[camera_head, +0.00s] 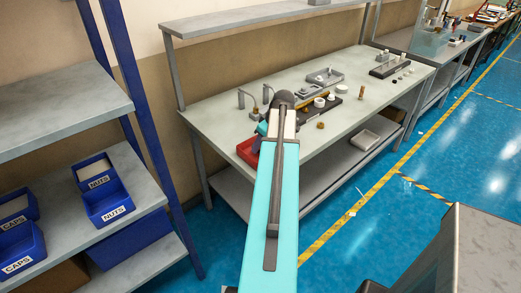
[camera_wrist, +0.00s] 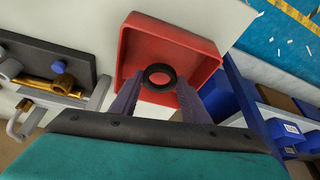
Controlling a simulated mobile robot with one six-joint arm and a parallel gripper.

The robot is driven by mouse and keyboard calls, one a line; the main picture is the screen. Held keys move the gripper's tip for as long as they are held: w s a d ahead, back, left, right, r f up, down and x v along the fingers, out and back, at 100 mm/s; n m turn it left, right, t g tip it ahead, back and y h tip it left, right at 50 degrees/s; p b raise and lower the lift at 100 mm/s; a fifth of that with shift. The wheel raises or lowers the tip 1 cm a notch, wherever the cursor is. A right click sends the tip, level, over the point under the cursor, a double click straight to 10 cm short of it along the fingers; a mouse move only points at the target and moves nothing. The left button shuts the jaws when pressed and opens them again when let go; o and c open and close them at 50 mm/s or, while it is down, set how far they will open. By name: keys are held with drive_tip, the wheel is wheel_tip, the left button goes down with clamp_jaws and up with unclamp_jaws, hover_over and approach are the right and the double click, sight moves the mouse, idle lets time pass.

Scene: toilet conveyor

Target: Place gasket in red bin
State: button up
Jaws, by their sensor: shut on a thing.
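The gasket, a black ring (camera_wrist: 159,67), sits between the fingertips of my gripper (camera_wrist: 158,83) in the wrist view, and the gripper is shut on it. The red bin (camera_wrist: 128,42) is a square open tray. The gasket and fingertips overlap its inside, near the middle of the bin's floor in the picture; how high they are above the floor I cannot tell. In the head view the red bin (camera_head: 247,150) shows at the table's left front, partly covered by my arm. My gripper is mostly hidden there behind the arm.
A dark fixture with brass parts (camera_wrist: 55,78) lies left of the bin in the wrist view. The worktable (camera_head: 365,103) holds trays and small parts. Blue bins (camera_head: 107,200) stand on a shelf at the left.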

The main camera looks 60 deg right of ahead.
drive_tip(key=shift+f, duration=1.35)
drive_tip(key=shift+f, duration=0.15)
drive_tip(key=o, duration=1.1)
drive_tip(key=shift+r, duration=0.3)
drive_tip(key=b+v, duration=0.1)
drive_tip(key=v, duration=1)
drive_tip(key=shift+s+r+b, duration=0.15)
drive_tip(key=shift+r+b, duration=0.25)
